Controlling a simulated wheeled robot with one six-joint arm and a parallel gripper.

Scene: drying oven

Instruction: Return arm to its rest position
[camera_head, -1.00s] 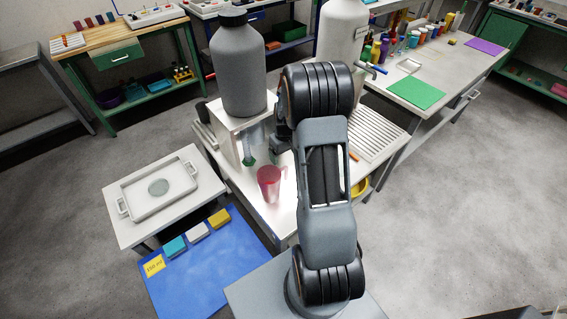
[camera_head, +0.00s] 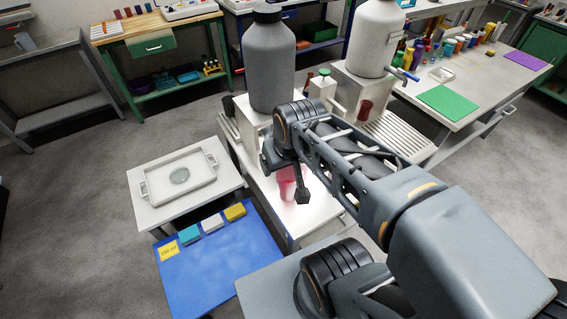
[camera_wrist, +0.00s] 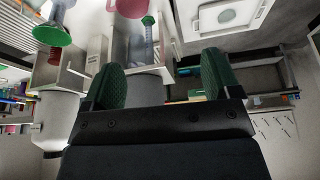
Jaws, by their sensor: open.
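My gripper (camera_wrist: 163,78) is open and empty in the wrist view, with its two green-padded fingers apart. In the head view my arm reaches from the lower right toward the grey bottle, and its dark end (camera_head: 302,194) hangs in front of the pink cup. The pink cup (camera_head: 288,177) stands on the white bench (camera_head: 264,187) and is partly hidden by my arm. It also shows at the top of the wrist view (camera_wrist: 131,7), apart from the fingers.
The grey bottle (camera_head: 272,65) and white bottle (camera_head: 376,38) stand on box stands close to my arm. A dark red cup (camera_head: 365,109) is by the white one. A tray (camera_head: 181,176) lies on the left table; a blue mat (camera_head: 230,258) is in front.

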